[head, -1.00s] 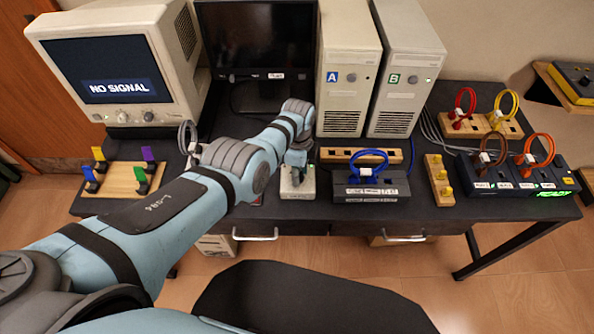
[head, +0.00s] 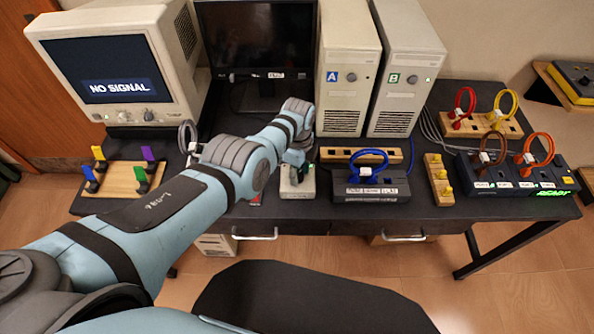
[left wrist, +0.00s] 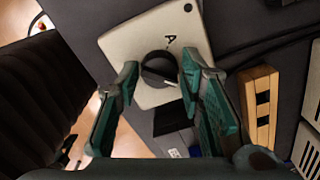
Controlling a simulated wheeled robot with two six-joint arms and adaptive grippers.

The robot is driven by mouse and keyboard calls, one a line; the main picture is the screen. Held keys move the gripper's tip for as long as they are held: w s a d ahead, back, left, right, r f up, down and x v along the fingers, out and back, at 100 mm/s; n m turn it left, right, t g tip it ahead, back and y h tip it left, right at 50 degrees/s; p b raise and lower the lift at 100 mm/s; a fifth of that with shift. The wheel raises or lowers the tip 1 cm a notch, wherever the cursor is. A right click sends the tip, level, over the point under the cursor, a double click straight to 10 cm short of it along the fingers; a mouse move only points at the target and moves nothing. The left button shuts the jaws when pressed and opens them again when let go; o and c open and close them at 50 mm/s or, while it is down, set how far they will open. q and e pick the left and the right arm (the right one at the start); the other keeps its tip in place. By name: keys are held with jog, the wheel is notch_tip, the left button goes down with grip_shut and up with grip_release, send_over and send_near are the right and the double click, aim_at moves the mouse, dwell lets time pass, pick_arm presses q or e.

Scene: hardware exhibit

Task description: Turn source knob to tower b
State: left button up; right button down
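The source knob is a round black dial (left wrist: 158,69) on a small off-white switch box (left wrist: 122,42). The letter A is printed beside it in the left wrist view. The box (head: 298,190) stands near the desk's front edge in the head view, its knob mostly hidden by my left gripper (head: 296,162). In the left wrist view the green fingers of my left gripper (left wrist: 160,74) are open, one on each side of the knob, with small gaps visible. Tower A (head: 346,60) and tower B (head: 402,70) stand behind. My right gripper is not in view.
A dark box with a blue cable loop (head: 372,192) is right of the switch box. A wooden strip (head: 340,155) lies behind it. A monitor reading NO SIGNAL (head: 105,75) and a pegged wooden board (head: 122,178) are at left.

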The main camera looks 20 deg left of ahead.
aim_at(298, 173)
pick_arm(q)
jog(key=shift+o, duration=0.7)
jog(key=shift+r, duration=0.1)
notch_tip(298, 173, up, 12)
